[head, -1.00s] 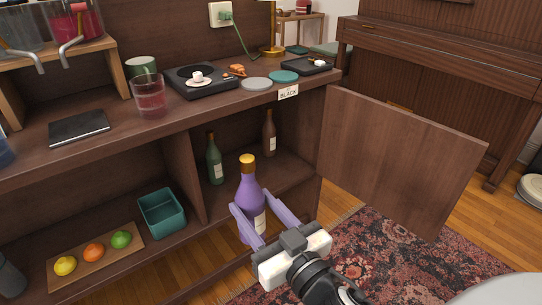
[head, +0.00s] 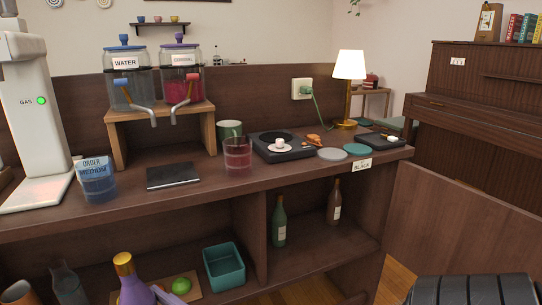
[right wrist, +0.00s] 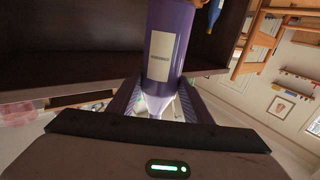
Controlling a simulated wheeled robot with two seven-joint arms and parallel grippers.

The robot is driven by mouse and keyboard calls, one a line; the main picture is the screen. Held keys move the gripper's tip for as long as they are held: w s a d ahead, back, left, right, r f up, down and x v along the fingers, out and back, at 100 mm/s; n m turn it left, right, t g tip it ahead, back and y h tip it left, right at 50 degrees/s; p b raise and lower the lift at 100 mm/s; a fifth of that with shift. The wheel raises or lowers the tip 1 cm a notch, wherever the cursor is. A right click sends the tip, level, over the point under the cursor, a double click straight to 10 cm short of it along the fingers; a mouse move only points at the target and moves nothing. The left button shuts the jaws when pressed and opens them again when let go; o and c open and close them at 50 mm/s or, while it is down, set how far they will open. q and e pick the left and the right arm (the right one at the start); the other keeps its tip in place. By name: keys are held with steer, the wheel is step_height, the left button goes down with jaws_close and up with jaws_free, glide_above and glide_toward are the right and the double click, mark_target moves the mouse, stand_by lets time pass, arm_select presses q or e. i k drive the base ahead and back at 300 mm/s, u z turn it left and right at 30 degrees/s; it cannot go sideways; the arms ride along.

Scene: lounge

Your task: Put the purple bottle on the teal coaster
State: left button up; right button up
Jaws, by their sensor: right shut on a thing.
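The purple bottle (head: 132,285) has a gold cap and shows at the bottom left of the head view, in front of the counter's lower shelf. My right gripper (right wrist: 160,98) is shut on it; one lavender finger shows beside it in the head view. In the right wrist view the bottle (right wrist: 166,40) with its pale label lies between the fingers. The teal coaster (head: 356,149) lies flat and bare on the counter top, at the right, apart from the bottle. My left gripper is not in view.
A grey coaster (head: 331,154) lies left of the teal one, with a black tray (head: 381,141) to its right. A black turntable-like device (head: 284,149) and a red glass (head: 237,155) stand further left. A green bottle (head: 279,222) and a brown bottle (head: 334,203) stand below.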

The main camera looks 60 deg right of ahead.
mark_target(357, 147)
steer(key=u, duration=1.25)
steer(key=i, duration=0.4)
steer(key=z, duration=2.75)
